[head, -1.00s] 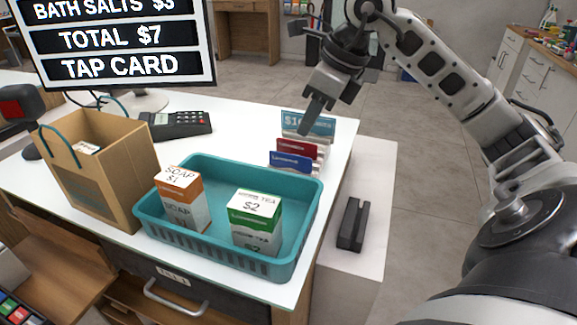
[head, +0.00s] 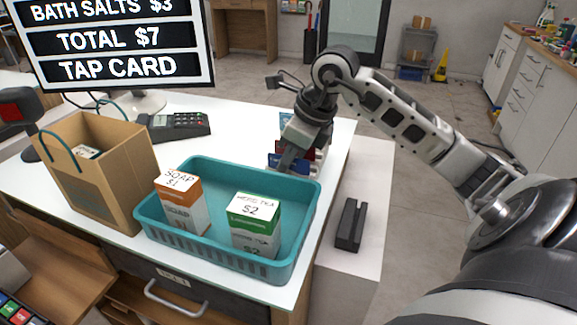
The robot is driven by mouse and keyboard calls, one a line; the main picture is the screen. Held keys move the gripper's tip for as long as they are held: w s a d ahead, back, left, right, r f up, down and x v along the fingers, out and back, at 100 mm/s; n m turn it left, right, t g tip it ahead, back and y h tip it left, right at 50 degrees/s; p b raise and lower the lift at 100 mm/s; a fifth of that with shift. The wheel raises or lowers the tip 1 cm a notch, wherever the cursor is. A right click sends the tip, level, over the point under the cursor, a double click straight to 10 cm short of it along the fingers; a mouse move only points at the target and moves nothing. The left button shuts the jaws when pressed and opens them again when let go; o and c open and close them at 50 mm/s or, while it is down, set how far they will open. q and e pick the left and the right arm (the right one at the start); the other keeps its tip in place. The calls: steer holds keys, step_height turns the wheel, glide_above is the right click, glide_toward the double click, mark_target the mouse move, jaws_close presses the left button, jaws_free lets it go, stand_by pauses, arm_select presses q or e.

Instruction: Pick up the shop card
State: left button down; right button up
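A group of upright cards stands at the right end of the white counter, behind the teal basket. A blue card (head: 274,161) is at the front, a red card (head: 309,153) is behind it, and a teal one (head: 286,121) is at the back. Which is the shop card I cannot tell, as their print is unreadable here. My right gripper (head: 288,163) points down at the cards and covers much of them. Its fingers overlap the blue card in the picture; whether they touch or grip it is hidden. My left gripper is out of view.
The teal basket (head: 226,256) holds a soap box (head: 183,205) and a tea box (head: 254,222). A paper bag (head: 98,175) and a card terminal (head: 177,126) stand to the left. A black slotted block (head: 350,224) sits on the lower white ledge (head: 365,170).

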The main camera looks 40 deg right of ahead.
jaws_close()
